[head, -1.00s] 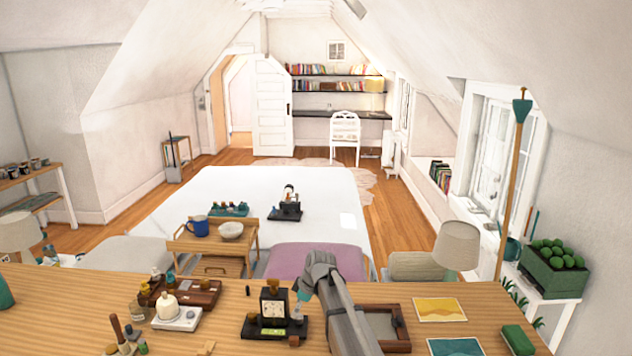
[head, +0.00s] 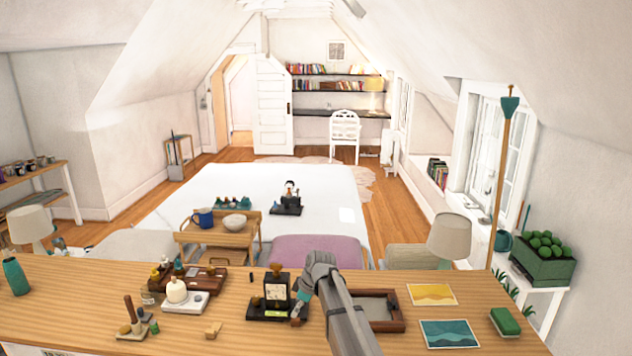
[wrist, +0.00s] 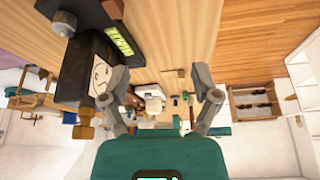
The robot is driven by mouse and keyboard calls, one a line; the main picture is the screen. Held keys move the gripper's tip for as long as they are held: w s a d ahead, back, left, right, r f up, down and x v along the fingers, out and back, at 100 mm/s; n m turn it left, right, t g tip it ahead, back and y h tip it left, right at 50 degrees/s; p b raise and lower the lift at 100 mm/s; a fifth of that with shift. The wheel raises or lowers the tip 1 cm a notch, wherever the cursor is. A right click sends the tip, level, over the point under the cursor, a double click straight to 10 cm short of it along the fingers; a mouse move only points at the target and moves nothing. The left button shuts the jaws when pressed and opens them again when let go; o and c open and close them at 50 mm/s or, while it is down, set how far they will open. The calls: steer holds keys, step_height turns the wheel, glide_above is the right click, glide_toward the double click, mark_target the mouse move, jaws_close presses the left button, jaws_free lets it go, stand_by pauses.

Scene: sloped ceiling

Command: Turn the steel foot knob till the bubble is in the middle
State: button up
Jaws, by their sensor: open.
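The instrument (head: 277,287) is a dark upright block with a pale dial on a black base, standing on the wooden worktop. A yellow-green level vial (wrist: 118,41) lies on its base; I cannot make out the bubble's position. A pale, round, knob-like part (wrist: 65,22) shows at the base in the wrist view; I cannot tell for sure that it is the steel foot knob. My gripper (head: 298,312) is beside the instrument's right front in the head view. In the wrist view my gripper (wrist: 158,88) has its fingers wide apart with nothing between them, the instrument beside the left finger.
A brown tray (head: 400,312) lies right of my arm. A white device (head: 184,303) and a small wooden block (head: 213,329) stand left of the instrument. Yellow (head: 432,294) and teal (head: 449,334) cards lie farther right. The worktop's front middle is mostly clear.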

steer(key=s+d+f+m+h+b, duration=0.1)
steer(key=s+d+f+m+b, duration=0.2)
steer(key=s+d+m, duration=0.2)
steer(key=s+d+f+m+h+b, duration=0.2)
steer(key=s+d+m, duration=0.3)
steer(key=s+d, duration=0.5)
steer(key=s+d+f+m+g+h+b, duration=0.1)
steer(key=s+d+f+m+b, duration=0.2)
steer(key=s, duration=0.8)
steer(key=d+f+m, duration=0.2)
steer(key=d, duration=0.2)
steer(key=shift+s+d+b, duration=0.25)
steer(key=shift+d+b, duration=0.1)
steer(key=shift+d, duration=0.05)
